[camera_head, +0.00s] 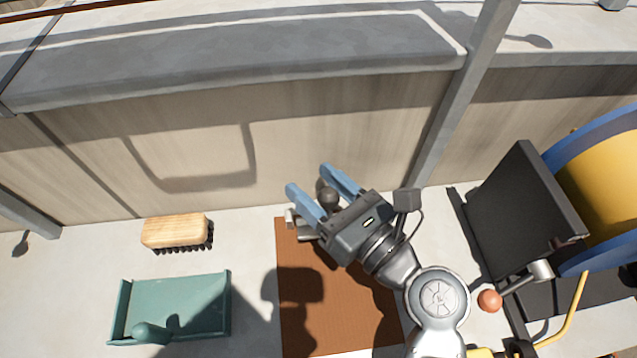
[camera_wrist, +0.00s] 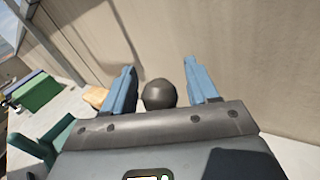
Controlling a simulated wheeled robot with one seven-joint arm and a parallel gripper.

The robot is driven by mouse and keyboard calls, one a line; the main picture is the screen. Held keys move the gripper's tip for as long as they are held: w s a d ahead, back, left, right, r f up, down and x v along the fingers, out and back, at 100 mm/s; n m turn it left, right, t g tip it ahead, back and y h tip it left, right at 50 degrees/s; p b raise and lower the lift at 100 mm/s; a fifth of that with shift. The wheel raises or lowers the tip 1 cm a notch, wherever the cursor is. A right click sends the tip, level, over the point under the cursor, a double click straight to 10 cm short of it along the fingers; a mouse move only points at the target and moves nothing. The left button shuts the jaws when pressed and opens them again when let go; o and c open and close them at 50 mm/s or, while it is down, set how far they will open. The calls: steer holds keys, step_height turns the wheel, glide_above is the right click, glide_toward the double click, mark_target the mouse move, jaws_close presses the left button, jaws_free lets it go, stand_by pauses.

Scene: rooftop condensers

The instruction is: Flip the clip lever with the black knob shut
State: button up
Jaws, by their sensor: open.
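The clip lever's black knob (camera_head: 328,197) shows between the two blue fingers of my gripper (camera_head: 322,178) in the head view. The wrist view shows the knob (camera_wrist: 159,94) as a dark ball between the open fingers (camera_wrist: 160,88), with a gap on each side. A grey metal part (camera_head: 304,232), apparently the clip's base, is partly visible under my gripper at the brown mat's top edge. The lever's arm and most of the clip are hidden by my gripper, so its angle cannot be told.
A brown mat (camera_head: 300,330) lies beneath. A wooden brush (camera_head: 175,232) and a green tray (camera_head: 180,300) lie to the left. A black panel (camera_head: 525,215) and an orange-red ball knob (camera_head: 489,301) stand right. A wall (camera_head: 330,130) runs behind my gripper.

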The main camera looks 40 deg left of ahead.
steer(key=shift+c, duration=0.2)
jaws_close()
stand_by(0.3)
